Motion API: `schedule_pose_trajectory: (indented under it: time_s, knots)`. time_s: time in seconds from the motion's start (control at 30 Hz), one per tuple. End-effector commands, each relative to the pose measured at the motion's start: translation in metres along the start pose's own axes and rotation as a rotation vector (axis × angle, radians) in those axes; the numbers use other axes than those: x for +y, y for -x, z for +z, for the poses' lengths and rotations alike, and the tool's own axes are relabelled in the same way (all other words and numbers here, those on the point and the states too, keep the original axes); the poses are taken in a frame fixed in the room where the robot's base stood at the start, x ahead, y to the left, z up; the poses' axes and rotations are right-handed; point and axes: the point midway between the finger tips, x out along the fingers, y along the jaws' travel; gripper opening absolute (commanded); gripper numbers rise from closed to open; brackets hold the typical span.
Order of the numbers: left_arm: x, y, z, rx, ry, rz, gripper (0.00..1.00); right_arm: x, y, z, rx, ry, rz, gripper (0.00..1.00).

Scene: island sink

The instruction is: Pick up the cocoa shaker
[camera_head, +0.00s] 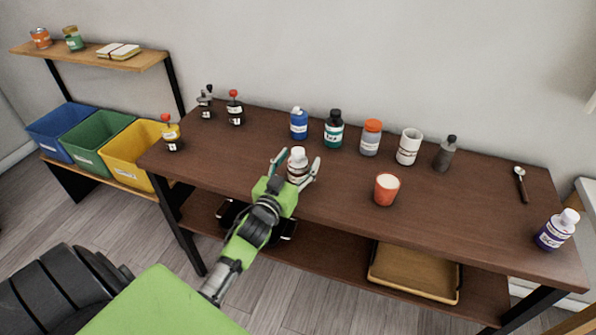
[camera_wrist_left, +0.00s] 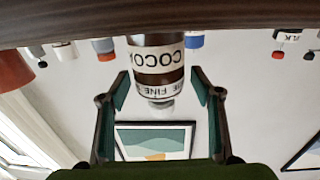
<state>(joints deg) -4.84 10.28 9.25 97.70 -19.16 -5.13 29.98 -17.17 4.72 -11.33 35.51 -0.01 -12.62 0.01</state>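The cocoa shaker (camera_head: 298,161) stands upright on the dark wooden table, near its front edge. It has a white top and a label. In the left wrist view the cocoa shaker (camera_wrist_left: 157,60) appears upside down, its label reading COCOA and FINE. My left gripper (camera_head: 296,166) is open, with one finger on each side of the shaker. In the left wrist view the open fingers of my left gripper (camera_wrist_left: 161,90) show gaps to the shaker on both sides. The shaker's lower part is partly hidden by my gripper in the head view. My right gripper is not in view.
Behind the shaker stand a blue bottle (camera_head: 299,124), a dark teal-labelled bottle (camera_head: 334,130) and an orange-lidded jar (camera_head: 370,138). An orange cup (camera_head: 386,190) stands to the right. A purple bottle (camera_head: 556,231) is at the far right. The table between cup and purple bottle is clear.

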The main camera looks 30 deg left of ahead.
Motion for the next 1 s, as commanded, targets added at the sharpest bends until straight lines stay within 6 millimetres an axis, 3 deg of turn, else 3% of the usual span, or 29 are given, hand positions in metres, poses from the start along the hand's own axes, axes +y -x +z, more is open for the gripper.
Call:
schedule_pose_trajectory:
  time_s: [0.03, 0.17, 0.63, 0.8, 1.0]
  knots:
    - [0.000, 0.000, 0.000, 0.000, 0.000, 0.000, 0.46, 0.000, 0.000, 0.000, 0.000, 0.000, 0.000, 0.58]
    - [0.000, 0.000, 0.000, 0.000, 0.000, 0.000, 0.14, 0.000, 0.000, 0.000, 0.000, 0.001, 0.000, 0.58]
    - [0.000, 0.000, -0.010, 0.004, -0.001, 0.001, 0.14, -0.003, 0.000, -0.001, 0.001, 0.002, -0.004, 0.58]
    - [0.000, 0.003, -0.037, 0.005, -0.003, 0.002, 0.14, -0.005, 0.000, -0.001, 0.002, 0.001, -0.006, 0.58]
    - [-0.005, 0.038, -0.077, 0.004, -0.002, 0.003, 0.14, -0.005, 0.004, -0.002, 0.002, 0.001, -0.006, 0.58]
